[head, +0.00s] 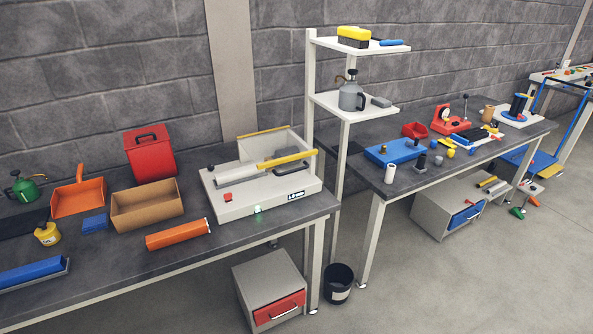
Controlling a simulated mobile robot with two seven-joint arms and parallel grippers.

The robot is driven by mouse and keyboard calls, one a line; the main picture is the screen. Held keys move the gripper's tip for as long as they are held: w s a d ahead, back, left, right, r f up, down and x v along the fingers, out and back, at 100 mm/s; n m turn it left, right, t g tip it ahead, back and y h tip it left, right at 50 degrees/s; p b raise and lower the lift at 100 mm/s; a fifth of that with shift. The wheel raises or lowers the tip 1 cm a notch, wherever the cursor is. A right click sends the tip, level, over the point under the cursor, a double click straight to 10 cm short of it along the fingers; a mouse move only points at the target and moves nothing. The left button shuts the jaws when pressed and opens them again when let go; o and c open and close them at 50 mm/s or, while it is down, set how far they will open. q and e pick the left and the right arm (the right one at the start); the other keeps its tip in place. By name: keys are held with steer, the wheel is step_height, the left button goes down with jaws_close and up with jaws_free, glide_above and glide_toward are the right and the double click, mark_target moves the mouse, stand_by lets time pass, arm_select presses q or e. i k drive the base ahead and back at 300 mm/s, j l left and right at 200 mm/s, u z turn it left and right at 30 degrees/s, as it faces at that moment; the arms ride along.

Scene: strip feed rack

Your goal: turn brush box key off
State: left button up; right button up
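A pale machine (245,205) stands at the right end of the near bench, and I take it for the brush box. It carries a grey roller, a yellow bar (285,160) and an upright panel at the back. Its top has a red knob or button (228,197) at the front left. Neither of my grippers is in view.
An orange cylinder (178,234) and an open cardboard box (146,206) lie left of the machine on the bench (130,268). A white shelf stand (312,100) rises to its right. A drawer cabinet (264,284) and a dark bin (338,284) stand on the floor below.

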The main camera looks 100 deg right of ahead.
mark_target(228, 195)
steer(key=z, duration=3.35)
steer(key=i+l, duration=0.45)
steer(key=l, duration=0.15)
steer(key=i+l, duration=0.45)
steer(key=l+u, duration=0.05)
steer(key=l, duration=0.05)
